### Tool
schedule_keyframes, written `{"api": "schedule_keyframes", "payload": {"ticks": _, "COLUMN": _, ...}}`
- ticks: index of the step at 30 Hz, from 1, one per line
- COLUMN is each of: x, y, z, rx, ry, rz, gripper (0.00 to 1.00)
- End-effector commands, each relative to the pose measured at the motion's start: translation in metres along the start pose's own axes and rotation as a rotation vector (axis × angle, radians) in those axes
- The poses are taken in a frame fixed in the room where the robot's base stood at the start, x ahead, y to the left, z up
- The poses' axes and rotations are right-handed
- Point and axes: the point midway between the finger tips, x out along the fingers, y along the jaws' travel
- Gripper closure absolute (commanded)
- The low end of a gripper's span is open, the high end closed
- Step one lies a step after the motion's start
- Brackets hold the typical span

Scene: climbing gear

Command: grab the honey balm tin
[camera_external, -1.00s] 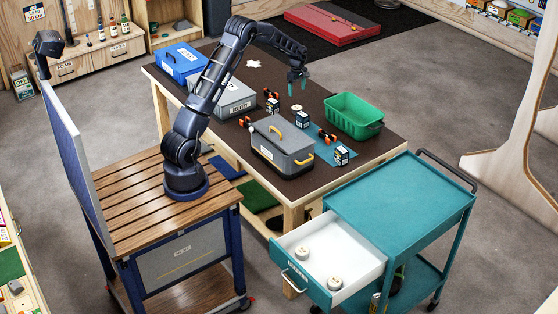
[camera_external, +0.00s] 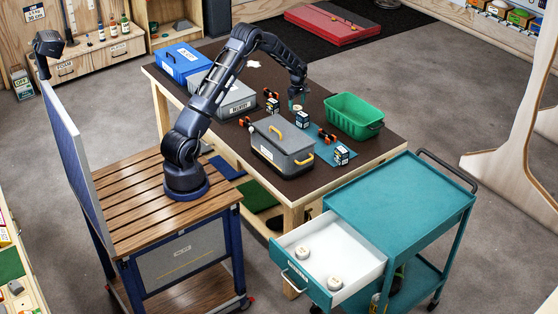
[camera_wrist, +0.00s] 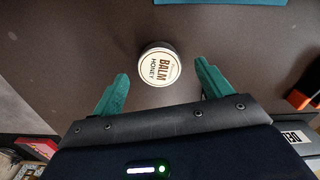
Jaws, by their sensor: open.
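The honey balm tin (camera_wrist: 160,66) is a small round tin with a cream lid reading "BALM HONEY", standing on the dark tabletop in the wrist view. My gripper (camera_wrist: 161,85) is open, its two teal fingers on either side of the near part of the tin with gaps between. The tin lies between and slightly beyond the fingertips. In the external view my gripper (camera_external: 297,102) points down over the table's middle, where the fingers and arm mostly hide the tin.
A green bin (camera_external: 354,116) stands right of my gripper. A grey toolbox (camera_external: 282,147) with yellow handles is nearer the front. Small labelled boxes (camera_external: 302,117) and orange-black gear (camera_external: 271,97) stand close by. The teal cart's open drawer (camera_external: 365,262) holds two round tins.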

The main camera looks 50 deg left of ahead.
Motion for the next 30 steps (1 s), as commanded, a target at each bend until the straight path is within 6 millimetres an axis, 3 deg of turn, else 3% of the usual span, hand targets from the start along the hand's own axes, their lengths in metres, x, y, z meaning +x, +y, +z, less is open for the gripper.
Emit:
{"api": "schedule_keyframes", "payload": {"ticks": 6, "x": 0.027, "y": 0.001, "z": 0.000, "rx": 0.000, "ry": 0.000, "rz": -0.001, "gripper": 0.22}}
{"api": "schedule_keyframes", "payload": {"ticks": 13, "x": 0.029, "y": 0.001, "z": 0.000, "rx": 0.000, "ry": 0.000, "rz": 0.001, "gripper": 0.22}}
{"api": "schedule_keyframes", "payload": {"ticks": 21, "x": 0.029, "y": 0.001, "z": 0.000, "rx": 0.000, "ry": 0.000, "rz": 0.001, "gripper": 0.72}}
{"api": "schedule_keyframes", "payload": {"ticks": 30, "x": 0.028, "y": 0.001, "z": 0.000, "rx": 0.000, "ry": 0.000, "rz": 0.001, "gripper": 0.72}}
